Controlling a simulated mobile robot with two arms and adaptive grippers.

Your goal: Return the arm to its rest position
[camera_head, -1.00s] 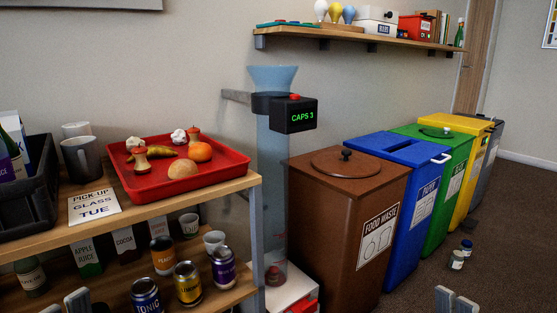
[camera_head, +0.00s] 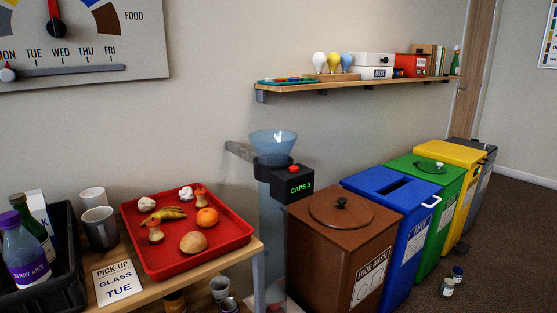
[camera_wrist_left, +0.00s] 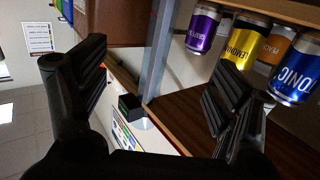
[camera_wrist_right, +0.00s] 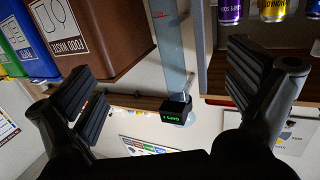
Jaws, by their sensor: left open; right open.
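Neither gripper shows in the head view now. In the left wrist view my left gripper (camera_wrist_left: 150,90) is open, with nothing between its fingers. Its right finger lies in front of the shelf with cans, among them the blue tonic can (camera_wrist_left: 296,70) and the yellow lemonade can (camera_wrist_left: 247,42); I cannot tell whether it touches them. In the right wrist view my right gripper (camera_wrist_right: 160,88) is open and empty. The clear tube (camera_wrist_right: 170,45) and the small black caps display (camera_wrist_right: 174,112) show between its fingers.
A red tray (camera_head: 134,235) with food scraps stands on the wooden shelf beside a black crate (camera_head: 72,262). The brown food waste bin (camera_head: 310,245), blue bin (camera_head: 385,230), green bin (camera_head: 438,205) and others line the wall.

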